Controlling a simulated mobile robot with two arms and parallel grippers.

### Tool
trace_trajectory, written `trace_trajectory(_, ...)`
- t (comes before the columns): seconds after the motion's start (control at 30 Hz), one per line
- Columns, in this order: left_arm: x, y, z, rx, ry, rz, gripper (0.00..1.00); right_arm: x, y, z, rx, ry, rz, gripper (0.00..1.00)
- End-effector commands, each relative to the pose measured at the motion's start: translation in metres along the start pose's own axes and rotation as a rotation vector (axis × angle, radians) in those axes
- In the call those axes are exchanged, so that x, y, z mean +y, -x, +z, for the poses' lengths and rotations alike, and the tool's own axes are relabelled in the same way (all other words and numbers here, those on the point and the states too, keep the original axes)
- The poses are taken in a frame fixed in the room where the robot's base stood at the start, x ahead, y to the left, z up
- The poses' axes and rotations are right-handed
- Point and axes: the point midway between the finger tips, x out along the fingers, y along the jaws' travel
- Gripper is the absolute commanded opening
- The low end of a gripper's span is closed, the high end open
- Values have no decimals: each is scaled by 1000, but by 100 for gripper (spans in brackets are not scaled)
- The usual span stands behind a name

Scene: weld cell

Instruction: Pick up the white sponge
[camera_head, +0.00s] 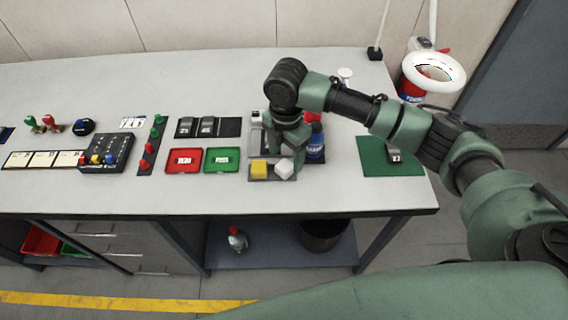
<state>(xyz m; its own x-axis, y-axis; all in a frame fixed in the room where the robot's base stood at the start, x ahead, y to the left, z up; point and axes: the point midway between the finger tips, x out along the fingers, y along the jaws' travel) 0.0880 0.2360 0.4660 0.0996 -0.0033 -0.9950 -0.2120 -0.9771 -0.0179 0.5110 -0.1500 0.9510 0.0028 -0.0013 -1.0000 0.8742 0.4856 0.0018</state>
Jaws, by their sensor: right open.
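The white sponge (284,168) is a small pale block at the right end of a dark tray (272,178) near the front edge of the workbench. A yellow sponge (259,168) lies just left of it on the same tray. My right gripper (286,155) points down, open, directly over or just behind the white sponge. The arm hides much of the fingers, and I cannot tell whether they touch the sponge. My left gripper is out of view.
A blue bottle (316,147) stands close to the right of my gripper. Red (184,168) and green (222,168) trays lie to the left. A green mat (376,158) lies at the right, with free bench between.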

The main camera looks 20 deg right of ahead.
Motion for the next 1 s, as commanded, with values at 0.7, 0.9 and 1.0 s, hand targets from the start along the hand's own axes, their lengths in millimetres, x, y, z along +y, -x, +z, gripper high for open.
trace_trajectory(0.7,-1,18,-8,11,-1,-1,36,2,-52,1,-1,-1,3,43)
trace_trajectory(0.9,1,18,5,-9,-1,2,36,2,-51,1,-1,-1,3,0)
trace_trajectory(1.0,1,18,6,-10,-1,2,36,2,-51,1,-1,-1,3,0)
